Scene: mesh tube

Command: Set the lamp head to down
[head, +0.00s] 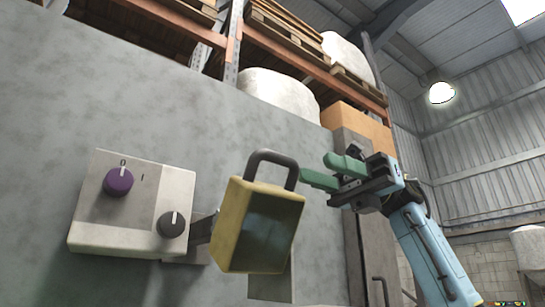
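The lamp head is a yellow box (233,222) with a dark front panel and a dark loop handle (271,157) on top. It stands out from a grey wall panel on a dark arm (203,229), slightly tilted, with its dark face towards me. My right gripper (315,168) comes in from the right with green fingers apart and nothing seen between them. The tip of its lower finger is close to the right side of the handle; I cannot tell whether they touch. My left gripper is not in view.
A pale control box (130,240) with a purple knob (118,182) and a dark knob (172,225) is left of the lamp. The grey wall (90,90) is behind. Racks with pallets (284,36) and white sacks (278,92) are above. The right side looks open.

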